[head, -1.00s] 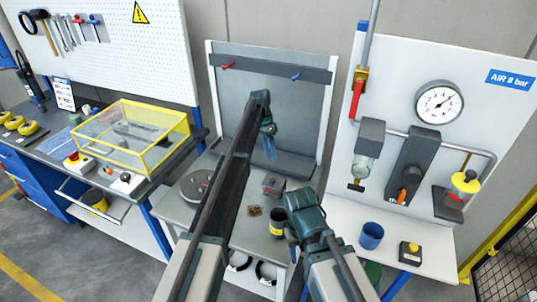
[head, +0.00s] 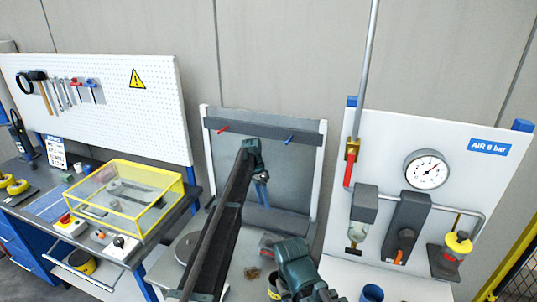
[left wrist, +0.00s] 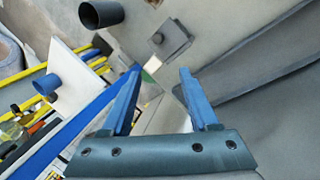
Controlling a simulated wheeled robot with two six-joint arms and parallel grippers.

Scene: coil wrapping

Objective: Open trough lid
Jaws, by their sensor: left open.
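A clear box-shaped cover with a yellow frame (head: 128,198) sits shut over grey parts on the left bench; it is the only lid-like thing I make out. My left gripper (head: 263,203) hangs open and empty in front of the grey back panel of the middle bench, well to the right of the cover. Its two blue fingers stand apart with nothing between them in the left wrist view (left wrist: 160,74). My right gripper (head: 298,268) is low in the middle of the head view, and its fingers are hidden.
Near the cover stand a red button box (head: 66,223) and a switch box (head: 121,245). The middle bench has a round grey disc (head: 187,247). A board with a gauge (head: 426,169) and pipes stands right. A blue cup (head: 371,293) is at the bottom edge.

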